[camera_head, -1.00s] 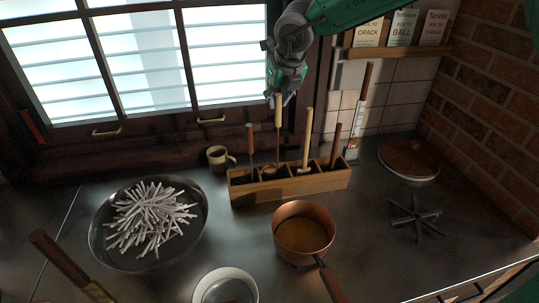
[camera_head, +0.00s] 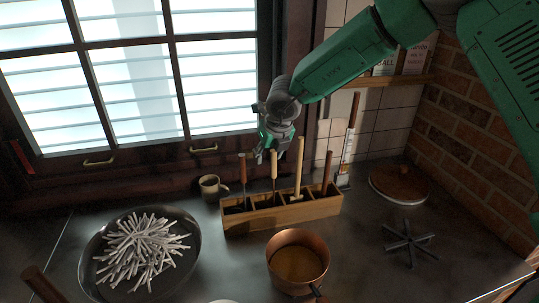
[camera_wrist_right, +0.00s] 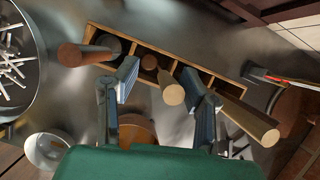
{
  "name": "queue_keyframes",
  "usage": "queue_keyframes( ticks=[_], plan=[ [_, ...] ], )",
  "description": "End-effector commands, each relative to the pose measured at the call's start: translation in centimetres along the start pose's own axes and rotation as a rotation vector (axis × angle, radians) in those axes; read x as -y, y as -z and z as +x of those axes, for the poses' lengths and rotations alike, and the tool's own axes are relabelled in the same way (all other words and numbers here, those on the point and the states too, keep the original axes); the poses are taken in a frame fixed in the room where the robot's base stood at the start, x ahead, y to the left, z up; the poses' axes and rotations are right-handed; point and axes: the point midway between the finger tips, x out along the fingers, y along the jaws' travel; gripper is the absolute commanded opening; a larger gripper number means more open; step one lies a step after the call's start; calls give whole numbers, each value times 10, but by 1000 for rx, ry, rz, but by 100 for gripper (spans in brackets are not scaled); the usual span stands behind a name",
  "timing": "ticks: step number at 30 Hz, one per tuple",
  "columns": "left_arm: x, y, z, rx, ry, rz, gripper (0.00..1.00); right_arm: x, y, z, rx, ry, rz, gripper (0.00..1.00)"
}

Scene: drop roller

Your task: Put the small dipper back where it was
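The small dipper (camera_head: 274,166) stands upright, its bowl hidden inside the second compartment from the left of the wooden holder (camera_head: 285,217). Its pale handle end also shows in the right wrist view (camera_wrist_right: 173,95). My right gripper (camera_head: 269,157) is over the handle's top. In the right wrist view my right gripper (camera_wrist_right: 160,92) is open, with one finger on each side of the handle end and gaps on both sides. My left gripper is not in view.
Other handles stand close by in the holder: a brown one (camera_head: 242,168), a long pale one (camera_head: 299,165) and a red-brown one (camera_head: 327,168). A mug (camera_head: 209,187) is at the holder's left. A copper pot (camera_head: 297,262) is in front, a black trivet (camera_head: 409,242) at right.

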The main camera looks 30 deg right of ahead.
Motion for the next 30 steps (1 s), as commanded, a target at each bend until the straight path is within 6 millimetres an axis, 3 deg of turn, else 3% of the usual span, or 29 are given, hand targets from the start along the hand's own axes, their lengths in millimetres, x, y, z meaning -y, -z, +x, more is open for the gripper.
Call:
queue_keyframes(
  ticks=[8, 21, 30],
  plan=[
    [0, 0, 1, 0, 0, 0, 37, 7, 0, -7, 2, -6, 5, 37],
    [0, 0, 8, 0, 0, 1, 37, 0, 0, -94, 4, -2, 2, 37],
    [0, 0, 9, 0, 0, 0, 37, 4, 0, -118, -1, -3, 4, 37]
  ],
)
